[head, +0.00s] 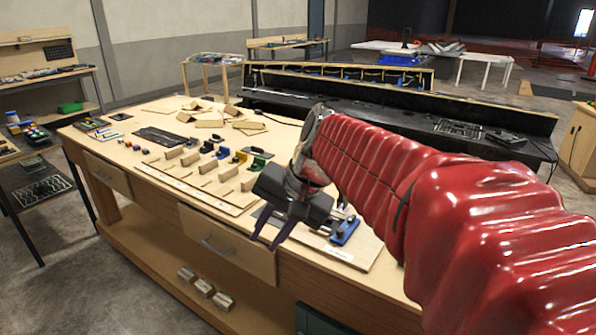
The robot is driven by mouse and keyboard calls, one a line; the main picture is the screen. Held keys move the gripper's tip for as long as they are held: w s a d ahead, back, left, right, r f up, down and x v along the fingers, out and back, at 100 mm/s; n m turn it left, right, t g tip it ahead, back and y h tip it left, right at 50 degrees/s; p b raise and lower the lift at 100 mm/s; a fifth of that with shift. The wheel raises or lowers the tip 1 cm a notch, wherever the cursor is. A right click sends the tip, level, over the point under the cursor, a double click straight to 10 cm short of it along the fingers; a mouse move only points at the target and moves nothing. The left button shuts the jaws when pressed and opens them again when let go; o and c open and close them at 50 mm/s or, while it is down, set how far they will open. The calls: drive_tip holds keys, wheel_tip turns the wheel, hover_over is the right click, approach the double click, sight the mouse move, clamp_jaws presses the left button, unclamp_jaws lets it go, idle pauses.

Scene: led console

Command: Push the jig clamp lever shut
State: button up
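In the head view, my gripper (264,244) hangs over the front edge of the wooden workbench, its two purple fingers pointing down and apart with nothing visible between them. Just right of it, a blue fixture (346,230) with dark parts sits on a pale board (357,254) at the bench's front right. It may be the jig clamp; my gripper body partly covers that area. I cannot make out the lever or its position. My gripper does not appear to touch the blue fixture.
The workbench (120,160) carries wooden blocks, small yellow, green and blue pieces (240,157), and a dark flat plate (160,137). Drawer handles (217,247) face the front. A long black console (380,115) stands behind. Metal blocks (205,288) lie on the lower shelf.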

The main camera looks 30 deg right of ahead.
drive_tip(key=w+d+r+m+t+y, duration=0.2)
drive_tip(key=w+d+m+t+y, duration=0.3)
drive_tip(key=w+d+m, duration=1.1)
drive_tip(key=d+f+m+t+y, duration=0.1)
drive_tip(key=d+f, duration=0.2)
drive_tip(key=d, duration=0.7)
drive_tip(key=s+d+f+m+t+y, duration=0.1)
drive_tip(key=d+f, duration=0.3)
drive_tip(key=d, duration=0.6)
drive_tip(key=s+d+f+m+y, duration=0.1)
drive_tip(key=d+f+y, duration=0.2)
drive_tip(key=d, duration=0.7)
drive_tip(key=shift+s+f+m+t, duration=0.2)
drive_tip(key=shift+f+m+t, duration=0.2)
drive_tip(key=shift+f, duration=0.15)
drive_tip(key=shift+w+a, duration=0.1)
drive_tip(key=shift+a, duration=0.05)
drive_tip(key=x, duration=1.3)
drive_tip(key=shift+w+a, duration=0.2)
